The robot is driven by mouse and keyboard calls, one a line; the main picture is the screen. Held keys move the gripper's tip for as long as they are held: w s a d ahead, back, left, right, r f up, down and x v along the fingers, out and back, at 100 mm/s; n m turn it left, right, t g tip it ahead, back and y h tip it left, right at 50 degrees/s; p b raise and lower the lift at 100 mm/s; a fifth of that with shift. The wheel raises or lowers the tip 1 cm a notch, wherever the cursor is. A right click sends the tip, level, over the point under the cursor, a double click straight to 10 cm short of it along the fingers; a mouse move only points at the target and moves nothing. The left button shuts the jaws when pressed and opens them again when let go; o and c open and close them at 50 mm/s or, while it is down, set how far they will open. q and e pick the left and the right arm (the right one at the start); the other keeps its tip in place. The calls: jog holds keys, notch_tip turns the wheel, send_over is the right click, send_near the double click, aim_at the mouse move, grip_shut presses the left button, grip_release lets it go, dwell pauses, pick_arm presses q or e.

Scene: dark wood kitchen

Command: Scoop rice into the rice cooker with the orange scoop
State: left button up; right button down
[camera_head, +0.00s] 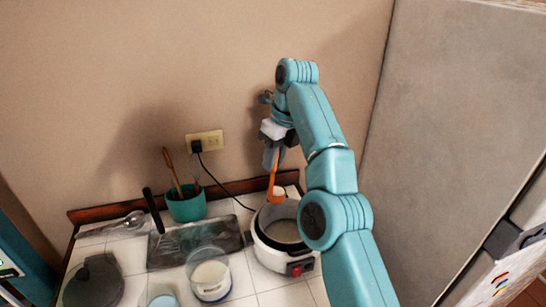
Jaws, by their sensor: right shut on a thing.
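My right gripper (274,158) is shut on the handle of the orange scoop (273,183) and holds it up near the back wall. The scoop hangs down, its lower end by the back rim of the rice cooker (268,253). I cannot tell whether the scoop holds rice. The rice cooker is white with a dark rim and stands open, with pale contents inside. My right arm hides part of its right side. A clear container with white contents, apparently rice (209,274), stands left of the cooker. My left gripper is not in view.
A teal utensil pot (187,206) stands at the back. A dark tray (168,250) lies left of the cooker, with a black-handled spatula (154,211). A dark lid-like object (94,283) is front left. A black cord runs from the wall outlet (206,140). A large grey panel (450,110) bounds the right.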

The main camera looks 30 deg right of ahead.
jog(key=shift+d+f, duration=1.55)
jog(key=shift+d, duration=0.7)
jog(key=shift+s+d+f+m+t+y+b, duration=0.1)
jog(key=shift+s+f+m+t+y+b, duration=0.25)
jog(key=shift+s+f+t+b, duration=3.75)
jog(key=shift+s+d+r+m+t+y+b, duration=0.2)
jog(key=shift+m+t+b, duration=0.5)
jog(key=shift+b, duration=6.9)
jog(key=shift+s+d+f+m+t+y+b, duration=0.1)
jog(key=shift+s+f+m+t+y+b, duration=0.15)
jog(key=shift+s+f+t+b, duration=3.9)
